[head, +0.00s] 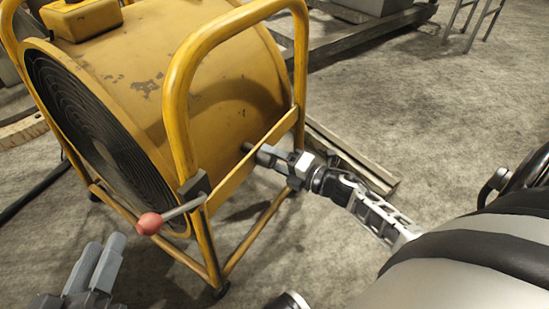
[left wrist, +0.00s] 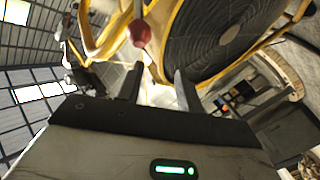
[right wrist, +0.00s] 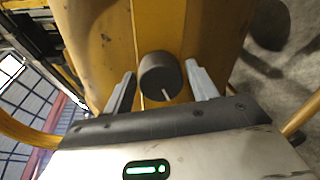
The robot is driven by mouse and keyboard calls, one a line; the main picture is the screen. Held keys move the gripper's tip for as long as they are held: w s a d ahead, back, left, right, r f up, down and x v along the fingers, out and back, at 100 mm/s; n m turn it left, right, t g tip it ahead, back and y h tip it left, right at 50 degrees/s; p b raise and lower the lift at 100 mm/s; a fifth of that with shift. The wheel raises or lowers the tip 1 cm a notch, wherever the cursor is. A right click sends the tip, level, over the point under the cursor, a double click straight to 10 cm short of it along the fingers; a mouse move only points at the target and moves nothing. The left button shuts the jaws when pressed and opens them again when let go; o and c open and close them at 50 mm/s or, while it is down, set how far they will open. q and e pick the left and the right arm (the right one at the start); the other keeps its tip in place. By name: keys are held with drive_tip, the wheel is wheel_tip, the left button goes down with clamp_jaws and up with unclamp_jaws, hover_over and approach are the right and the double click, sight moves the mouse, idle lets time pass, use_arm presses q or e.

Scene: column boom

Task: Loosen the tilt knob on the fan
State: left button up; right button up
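The fan (head: 190,80) is a worn yellow drum in a yellow tube frame. A dark round knob with a pale line on its face, likely the tilt knob (right wrist: 160,75), shows in the right wrist view on the fan's side. My right gripper (head: 256,152) is at the frame's side bar. In the right wrist view its fingers stand apart on either side of the knob (right wrist: 161,92), with gaps visible. A lever with a red ball (head: 150,223) sticks out at the frame's front corner. My left gripper (head: 98,262) is open and empty below it; the ball shows ahead in the left wrist view (left wrist: 140,33).
The black fan grille (head: 95,130) faces left. A wooden pallet-like piece (head: 350,160) lies on the floor behind my right gripper. A dark cable or hose (head: 35,190) runs on the floor at left. Bare concrete floor (head: 430,90) lies open on the right.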

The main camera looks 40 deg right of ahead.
use_arm(q)
drive_tip(key=shift+f, duration=0.15)
use_arm(e)
drive_tip(key=shift+o, duration=0.6)
use_arm(q)
drive_tip(key=shift+a+f+m+g+y+p, duration=0.45)
drive_tip(key=shift+f+m+y+p, duration=0.2)
drive_tip(key=shift+p, duration=1)
use_arm(e)
drive_tip(key=v, duration=1.6)
use_arm(q)
drive_tip(key=shift+r, duration=0.15)
